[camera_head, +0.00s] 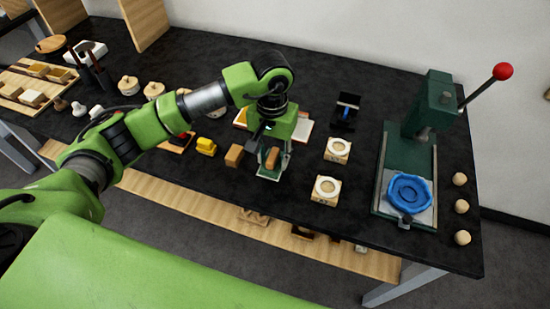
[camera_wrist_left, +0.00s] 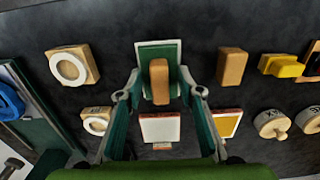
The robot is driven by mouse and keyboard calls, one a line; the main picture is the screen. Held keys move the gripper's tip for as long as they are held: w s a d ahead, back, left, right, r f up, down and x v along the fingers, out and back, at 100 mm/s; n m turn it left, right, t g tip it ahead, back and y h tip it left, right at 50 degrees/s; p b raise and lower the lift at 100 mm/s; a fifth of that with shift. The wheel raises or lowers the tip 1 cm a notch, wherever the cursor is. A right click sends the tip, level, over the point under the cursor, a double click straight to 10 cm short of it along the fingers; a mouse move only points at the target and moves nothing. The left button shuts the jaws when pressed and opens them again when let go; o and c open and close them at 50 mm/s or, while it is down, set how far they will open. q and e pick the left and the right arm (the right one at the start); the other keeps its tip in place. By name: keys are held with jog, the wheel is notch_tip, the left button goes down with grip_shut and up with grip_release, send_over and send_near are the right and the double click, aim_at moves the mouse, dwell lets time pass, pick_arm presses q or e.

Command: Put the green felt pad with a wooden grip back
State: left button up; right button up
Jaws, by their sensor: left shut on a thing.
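The green felt pad (camera_wrist_left: 171,50) shows pale edges and an upright wooden grip (camera_wrist_left: 159,82) in the left wrist view. In the head view the pad (camera_head: 270,175) is at the front middle of the black table, partly hidden under my left gripper (camera_head: 271,153). My left gripper, also in the left wrist view (camera_wrist_left: 160,88), is shut on the pad, with a finger on each side of the wooden grip. Whether the pad touches the table I cannot tell. My right gripper is not in view.
A wooden block (camera_head: 234,155) and a yellow block (camera_head: 206,146) stand left of the pad. Two wooden blocks with white rings (camera_head: 338,150) (camera_head: 326,189) are to the right. A green press (camera_head: 432,112) with a blue dish (camera_head: 409,193) stands further right. Framed tiles (camera_wrist_left: 160,130) lie behind.

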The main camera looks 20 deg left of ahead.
aim_at(275, 164)
pick_arm(q)
jog(key=shift+w+f, duration=0.4)
jog(key=shift+f, duration=0.1)
jog(key=shift+w+d+f+p, duration=0.1)
jog(key=shift+w+f+p, duration=0.05)
jog(key=shift+f+p, duration=0.95)
jog(key=shift+f, duration=0.65)
jog(key=shift+f+b, duration=0.25)
jog(key=shift+b, duration=0.1)
jog(key=o, duration=1)
jog(key=shift+r, duration=0.1)
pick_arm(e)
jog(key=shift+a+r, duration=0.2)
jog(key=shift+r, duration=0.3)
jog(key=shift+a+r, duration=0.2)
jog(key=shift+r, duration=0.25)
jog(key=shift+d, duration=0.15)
